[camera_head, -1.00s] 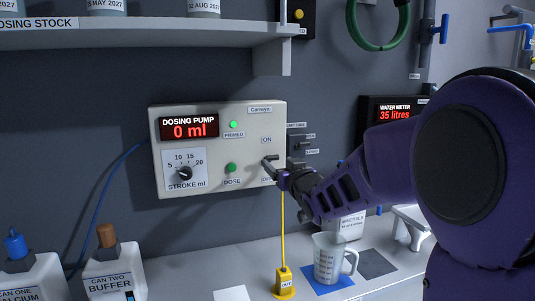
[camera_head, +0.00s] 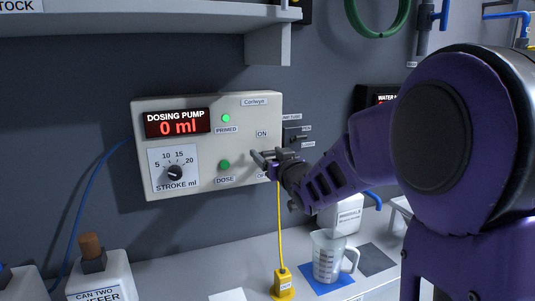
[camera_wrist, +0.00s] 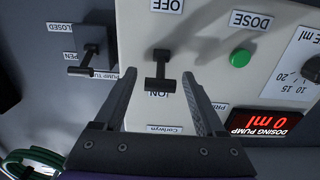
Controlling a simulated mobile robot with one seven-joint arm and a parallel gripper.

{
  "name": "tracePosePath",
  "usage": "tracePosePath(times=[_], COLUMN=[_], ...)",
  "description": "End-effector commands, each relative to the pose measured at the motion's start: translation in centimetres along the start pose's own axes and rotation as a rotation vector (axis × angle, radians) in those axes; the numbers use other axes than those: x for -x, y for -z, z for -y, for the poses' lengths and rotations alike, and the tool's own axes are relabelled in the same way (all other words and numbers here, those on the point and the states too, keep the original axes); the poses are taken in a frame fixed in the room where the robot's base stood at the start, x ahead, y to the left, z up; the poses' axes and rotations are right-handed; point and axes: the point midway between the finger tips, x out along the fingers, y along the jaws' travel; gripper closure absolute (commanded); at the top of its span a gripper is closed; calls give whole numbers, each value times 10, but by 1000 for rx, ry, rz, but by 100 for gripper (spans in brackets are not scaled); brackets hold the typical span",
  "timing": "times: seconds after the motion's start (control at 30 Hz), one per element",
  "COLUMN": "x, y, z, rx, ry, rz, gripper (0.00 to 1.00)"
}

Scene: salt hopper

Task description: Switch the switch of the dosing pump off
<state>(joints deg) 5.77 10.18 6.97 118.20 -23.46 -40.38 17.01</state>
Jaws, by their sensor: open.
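The dosing pump (camera_head: 205,105) is a cream wall box with a red display reading 0 ml and a lit green PRIMED lamp. Its switch (camera_wrist: 160,70) is a dark lever with a crossbar, between the ON and OFF labels. The wrist view is upside down; there the crossbar lies toward ON. My gripper (camera_head: 264,158) is open in front of the switch, largely covering it and the OFF label in the head view. In the wrist view my gripper (camera_wrist: 158,76) has one finger on each side of the lever, with visible gaps; contact cannot be told.
A second lever (camera_wrist: 90,62) labelled OPEN and CLOSED is beside the pump. The green DOSE button (camera_head: 224,165) and stroke dial (camera_head: 175,172) are left of my gripper. Below stand a measuring jug (camera_head: 326,258) and a yellow fitting (camera_head: 284,283). A shelf (camera_head: 150,22) is above.

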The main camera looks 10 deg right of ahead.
Motion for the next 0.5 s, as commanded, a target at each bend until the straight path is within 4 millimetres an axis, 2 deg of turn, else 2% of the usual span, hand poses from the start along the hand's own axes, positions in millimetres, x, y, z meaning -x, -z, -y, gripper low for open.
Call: tracePosePath(times=[0.07,0.43,0.5], x=[0,0,0], y=[0,0,0], z=[0,0,0], rx=[0,0,0], ry=[0,0,0], rz=[0,0,-1], gripper=[31,98,100])
